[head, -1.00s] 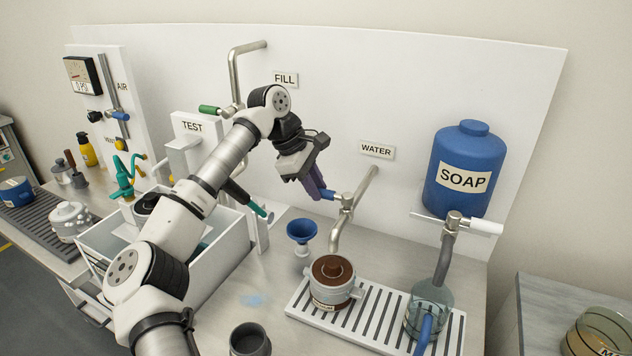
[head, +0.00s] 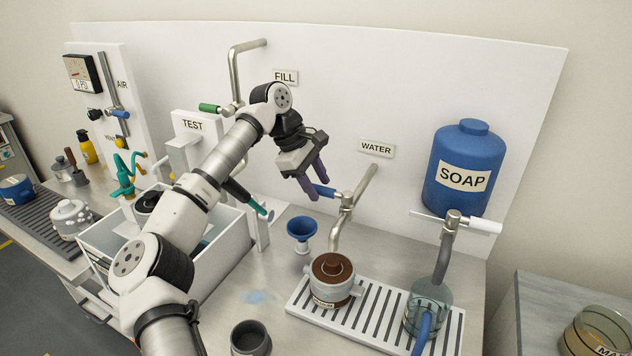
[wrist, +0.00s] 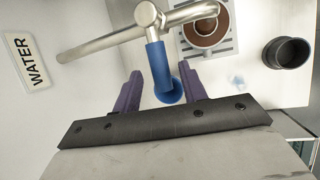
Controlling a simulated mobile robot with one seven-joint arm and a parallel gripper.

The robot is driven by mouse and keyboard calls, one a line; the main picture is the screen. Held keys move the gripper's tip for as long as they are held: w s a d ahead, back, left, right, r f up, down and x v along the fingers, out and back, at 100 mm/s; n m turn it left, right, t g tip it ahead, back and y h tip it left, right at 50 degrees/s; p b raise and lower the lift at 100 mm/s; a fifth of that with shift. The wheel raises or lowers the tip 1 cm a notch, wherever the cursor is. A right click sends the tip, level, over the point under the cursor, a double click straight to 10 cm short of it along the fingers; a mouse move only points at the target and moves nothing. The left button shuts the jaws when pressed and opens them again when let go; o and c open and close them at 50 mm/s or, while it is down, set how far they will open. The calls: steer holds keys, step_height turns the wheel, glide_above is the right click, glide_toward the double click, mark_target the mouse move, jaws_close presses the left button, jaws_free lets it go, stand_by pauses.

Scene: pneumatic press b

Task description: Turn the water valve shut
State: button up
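The water valve has a blue lever handle (head: 325,191) on a metal pipe (head: 358,195) below the WATER sign (head: 376,149). In the wrist view the blue handle (wrist: 158,66) points from the pipe (wrist: 100,42) toward my gripper, its end between the purple fingers. My gripper (head: 318,181) is beside the handle in the head view. Its two purple fingers (wrist: 160,88) are spread, with gaps visible on both sides of the handle. Whether a finger touches the handle cannot be told.
A brown-filled pot (head: 332,280) stands on the slatted rack (head: 376,318) under the spout. A blue funnel (head: 301,230) is to its left. A dark cup (head: 250,338) stands in front. A glass jar (head: 427,308) is under the SOAP tank (head: 464,170).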

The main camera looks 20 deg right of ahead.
steer(key=b+v, duration=0.1)
steer(key=v, duration=1.2)
steer(key=shift+r+b, duration=0.35)
